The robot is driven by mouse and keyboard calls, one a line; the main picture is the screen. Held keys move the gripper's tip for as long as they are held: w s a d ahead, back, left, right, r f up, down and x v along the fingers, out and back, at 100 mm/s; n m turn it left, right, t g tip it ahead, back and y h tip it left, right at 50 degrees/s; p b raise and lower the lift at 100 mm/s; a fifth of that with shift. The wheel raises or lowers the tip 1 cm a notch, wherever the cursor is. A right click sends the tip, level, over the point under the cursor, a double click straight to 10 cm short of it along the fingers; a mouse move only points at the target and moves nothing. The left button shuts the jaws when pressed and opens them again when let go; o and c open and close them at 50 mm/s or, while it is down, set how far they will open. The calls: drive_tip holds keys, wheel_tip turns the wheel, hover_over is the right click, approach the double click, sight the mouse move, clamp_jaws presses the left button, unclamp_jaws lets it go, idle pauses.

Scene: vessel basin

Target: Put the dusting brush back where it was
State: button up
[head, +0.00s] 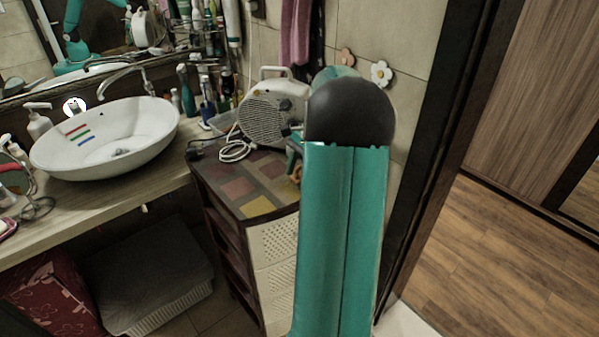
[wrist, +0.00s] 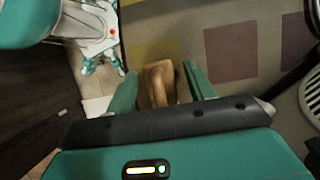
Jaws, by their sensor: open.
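The dusting brush (wrist: 157,86) shows in the wrist view as a brown wooden piece between my fingers; its bristles cannot be made out. My gripper (wrist: 160,72) is open, with one green finger on each side of the brush. I cannot tell whether either finger touches it. In the head view, a small brown part of the brush (head: 297,173) shows at the right side of the drawer unit's top (head: 252,178). My arm hides most of it and most of the gripper there.
A white fan heater (head: 268,112) with a coiled white cable (head: 236,149) stands at the back of the unit. A white basin (head: 110,155) with coloured stripes is on the counter at left, with bottles behind it. The unit's patterned front top is clear. A dark door frame stands right.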

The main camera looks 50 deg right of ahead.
drive_tip(key=v, duration=1.2)
drive_tip(key=shift+r, duration=0.15)
drive_tip(key=w+a+r+n+h, duration=0.25)
drive_tip(key=a+n, duration=0.25)
drive_tip(key=a, duration=0.8)
drive_tip(key=w+a+r+n+h, duration=0.1)
drive_tip(key=a+r+n, duration=0.25)
drive_tip(key=a, duration=0.85)
drive_tip(key=s+a+f+n+t, duration=0.2)
drive_tip(key=s+a+n, duration=0.3)
drive_tip(key=a, duration=0.4)
drive_tip(key=s+a+f+n+t, duration=0.2)
drive_tip(key=s+a+f+n, duration=0.2)
drive_tip(key=a+n, duration=0.3)
drive_tip(key=s+a+h, duration=0.1)
drive_tip(key=a, duration=0.2)
drive_tip(key=shift+s+a, duration=0.15)
